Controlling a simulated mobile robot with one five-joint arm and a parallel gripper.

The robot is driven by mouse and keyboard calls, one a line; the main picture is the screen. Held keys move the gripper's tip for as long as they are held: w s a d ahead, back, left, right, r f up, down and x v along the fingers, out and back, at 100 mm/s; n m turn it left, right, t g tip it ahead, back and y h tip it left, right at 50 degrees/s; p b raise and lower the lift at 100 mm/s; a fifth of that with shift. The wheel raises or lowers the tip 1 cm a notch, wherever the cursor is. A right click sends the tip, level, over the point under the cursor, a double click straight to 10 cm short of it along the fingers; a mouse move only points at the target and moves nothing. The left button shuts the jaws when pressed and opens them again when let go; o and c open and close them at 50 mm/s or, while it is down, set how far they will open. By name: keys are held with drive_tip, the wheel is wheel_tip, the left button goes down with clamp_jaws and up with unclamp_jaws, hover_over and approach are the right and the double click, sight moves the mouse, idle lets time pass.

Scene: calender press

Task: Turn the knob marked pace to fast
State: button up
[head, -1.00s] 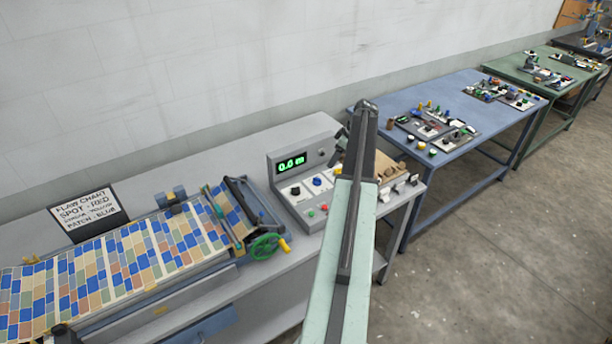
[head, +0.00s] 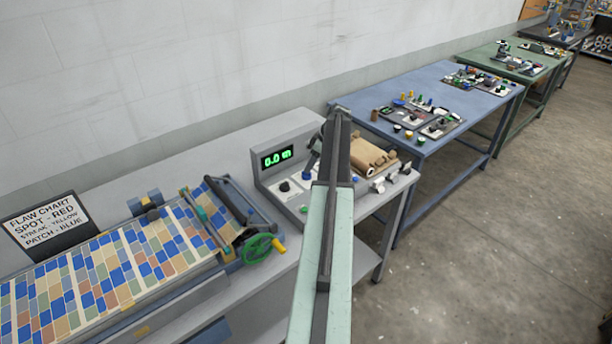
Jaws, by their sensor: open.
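The grey control box (head: 267,172) stands on the bench in mid-picture, with a green lit display (head: 277,156) reading 0.0 m. A black knob (head: 284,186) sits on its pale panel, with a blue knob (head: 307,176) to its right, beside my arm. The lettering at the knobs is too small to read, so I cannot tell which one is marked pace or where it points. My gripper (head: 312,158) shows only in part as a dark shape left of my arm's upper end. It is open, and in the picture it overlaps the box's right side. My arm hides the panel's right part.
A patterned sheet (head: 110,275) lies on the press at left, with a green handwheel (head: 257,249) at its near right corner. A flaw chart sign (head: 47,226) stands behind. A brown roll (head: 372,154) lies right of my arm. A blue table (head: 385,100) stands beyond; floor at right is clear.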

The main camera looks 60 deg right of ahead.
sight(307, 175)
drive_tip(key=b+x, duration=0.3)
drive_tip(key=x, duration=0.2)
drive_tip(key=shift+f+b, duration=0.1)
drive_tip(key=shift+b, duration=0.2)
clamp_jaws()
drive_tip(key=shift+s+a, duration=0.1)
drive_tip(key=m+h, duration=0.1)
drive_tip(key=m, duration=0.2)
drive_tip(key=m+h, duration=0.1)
drive_tip(key=m, duration=0.1)
drive_tip(key=shift+a+m, duration=0.2)
drive_tip(key=shift+m, duration=0.2)
drive_tip(key=m+h, duration=0.1)
drive_tip(key=m, duration=0.2)
drive_tip(key=m+g+h, duration=0.1)
drive_tip(key=m, duration=0.1)
drive_tip(key=shift+m, duration=0.7)
